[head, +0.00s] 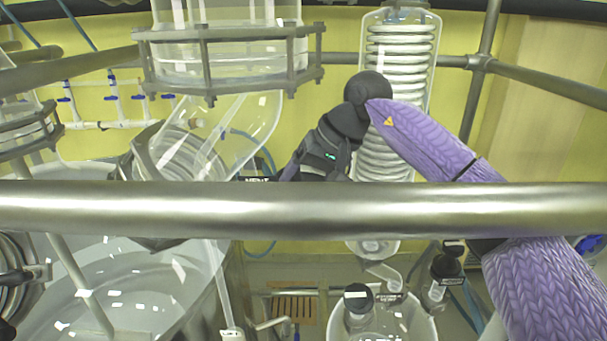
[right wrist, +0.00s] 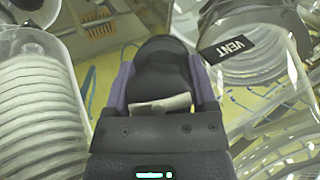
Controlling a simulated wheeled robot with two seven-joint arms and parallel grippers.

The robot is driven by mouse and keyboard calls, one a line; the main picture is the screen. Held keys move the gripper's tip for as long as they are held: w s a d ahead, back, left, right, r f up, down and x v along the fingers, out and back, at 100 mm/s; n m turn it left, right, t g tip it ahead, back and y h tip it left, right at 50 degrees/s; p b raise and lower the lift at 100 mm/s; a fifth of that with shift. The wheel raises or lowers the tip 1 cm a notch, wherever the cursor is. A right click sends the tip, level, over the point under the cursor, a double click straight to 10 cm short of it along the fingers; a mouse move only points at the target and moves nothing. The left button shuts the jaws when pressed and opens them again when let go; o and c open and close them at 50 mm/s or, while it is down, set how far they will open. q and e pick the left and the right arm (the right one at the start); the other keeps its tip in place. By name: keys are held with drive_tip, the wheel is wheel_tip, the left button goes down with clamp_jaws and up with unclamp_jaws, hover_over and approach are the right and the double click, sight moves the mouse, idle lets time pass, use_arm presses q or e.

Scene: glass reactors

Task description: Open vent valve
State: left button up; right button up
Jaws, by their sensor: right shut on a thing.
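The vent valve shows in the right wrist view as a black rounded knob (right wrist: 165,52) between my fingers, with a pale piece below it that may be part of its stem. A black tag reading VENT (right wrist: 228,50) is just right of the knob. In the head view the tag (head: 257,179) is partly hidden by the steel rail. My right gripper (right wrist: 163,80) has its purple-sided fingers on both sides of the knob and is shut on it. In the head view the gripper (head: 290,174) reaches down behind the rail, so its fingertips are hidden. My left gripper is not in view.
A thick steel rail (head: 150,208) crosses in front of the gripper. A glass coil condenser (head: 407,60) stands behind my right arm. A large glass vessel (head: 130,285) is at lower left. A white bucket (head: 420,325) with black-capped bottles (head: 358,300) is below.

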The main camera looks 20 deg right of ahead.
sight(312, 169)
drive_tip(key=n, duration=0.2)
drive_tip(key=n+h, duration=0.1)
drive_tip(key=shift+d+n+h, duration=0.15)
drive_tip(key=shift+n+h, duration=0.15)
drive_tip(key=shift+n, duration=0.1)
drive_tip(key=shift+d+f+n+h, duration=0.1)
drive_tip(key=shift+n+h, duration=0.6)
drive_tip(key=shift+n, duration=0.7)
drive_tip(key=o, duration=1.2)
drive_tip(key=shift+c, duration=0.2)
drive_tip(key=shift+s+d+r, duration=0.1)
drive_tip(key=shift+s+r, duration=0.05)
drive_tip(key=shift+r, duration=0.2)
drive_tip(key=b+v, duration=0.1)
drive_tip(key=v, duration=0.5)
drive_tip(key=shift+s+r+b, duration=0.2)
drive_tip(key=shift+r+b, duration=0.1)
drive_tip(key=shift+b, duration=0.05)
